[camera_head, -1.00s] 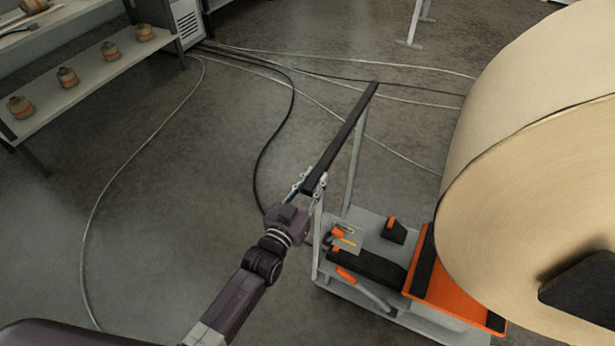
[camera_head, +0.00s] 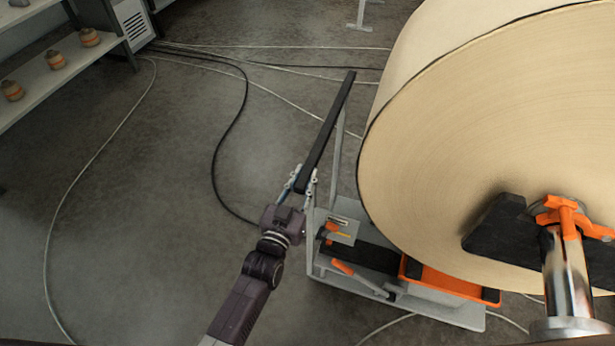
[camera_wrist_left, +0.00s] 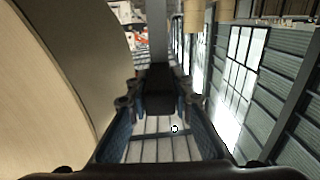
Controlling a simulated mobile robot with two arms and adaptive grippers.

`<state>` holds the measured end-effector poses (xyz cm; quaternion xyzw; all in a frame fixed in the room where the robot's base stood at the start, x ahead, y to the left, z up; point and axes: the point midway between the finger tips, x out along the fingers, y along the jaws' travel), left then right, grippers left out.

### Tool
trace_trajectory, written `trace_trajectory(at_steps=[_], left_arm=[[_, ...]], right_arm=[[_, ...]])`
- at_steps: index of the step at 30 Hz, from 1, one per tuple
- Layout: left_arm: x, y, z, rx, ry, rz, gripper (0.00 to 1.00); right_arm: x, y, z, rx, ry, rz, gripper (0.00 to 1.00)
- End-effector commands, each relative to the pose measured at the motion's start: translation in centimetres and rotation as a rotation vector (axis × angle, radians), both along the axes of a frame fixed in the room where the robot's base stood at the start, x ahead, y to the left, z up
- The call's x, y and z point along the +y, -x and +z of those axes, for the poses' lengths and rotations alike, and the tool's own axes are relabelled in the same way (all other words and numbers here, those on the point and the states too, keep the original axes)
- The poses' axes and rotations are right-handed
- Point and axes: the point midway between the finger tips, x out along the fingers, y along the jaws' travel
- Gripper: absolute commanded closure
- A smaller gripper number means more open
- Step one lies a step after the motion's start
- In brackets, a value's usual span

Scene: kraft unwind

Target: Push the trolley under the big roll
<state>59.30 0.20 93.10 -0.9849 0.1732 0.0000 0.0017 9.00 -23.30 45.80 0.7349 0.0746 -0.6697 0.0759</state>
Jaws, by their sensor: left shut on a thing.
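The trolley (camera_head: 452,313) is a low grey cart with an orange-rimmed top and a black push bar (camera_head: 327,135) on grey posts at its left end. The big roll (camera_head: 480,130) is a large tan paper roll, which hides the trolley's right part from above. My left gripper (camera_head: 299,183) is shut on the near end of the push bar. In the left wrist view the dark bar (camera_wrist_left: 160,88) sits between the fingers, and the roll (camera_wrist_left: 45,80) fills the left side. My right gripper does not show.
Cables (camera_head: 238,110) lie across the floor left of and behind the trolley. A shelf (camera_head: 60,75) with small rolls stands at the far left. A metal shaft with an orange clamp (camera_head: 568,215) stands at the roll's core.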

Motion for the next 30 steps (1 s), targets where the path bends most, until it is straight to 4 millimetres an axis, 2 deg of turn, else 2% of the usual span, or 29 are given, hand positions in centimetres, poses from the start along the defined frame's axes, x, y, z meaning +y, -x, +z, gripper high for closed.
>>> trace_trajectory(at_steps=[8,9,13,23,26,30], left_arm=[[0.2,-0.1,0.0,0.0,0.0,0.004,1.0],[0.2,-0.1,0.0,0.0,0.0,0.004,0.77],[0.1,0.0,0.0,0.0,0.001,0.002,0.62],[0.1,0.3,0.0,0.001,0.002,0.0,0.62],[0.4,1.2,-0.1,0.002,0.002,0.001,0.62],[1.4,3.7,-0.2,0.003,0.001,0.001,0.62]], right_arm=[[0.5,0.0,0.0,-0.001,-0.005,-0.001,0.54],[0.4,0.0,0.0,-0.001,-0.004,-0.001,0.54],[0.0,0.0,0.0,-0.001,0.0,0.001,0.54],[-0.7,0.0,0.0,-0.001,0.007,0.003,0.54],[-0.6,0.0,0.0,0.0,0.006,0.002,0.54],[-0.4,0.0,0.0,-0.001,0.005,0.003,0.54]])
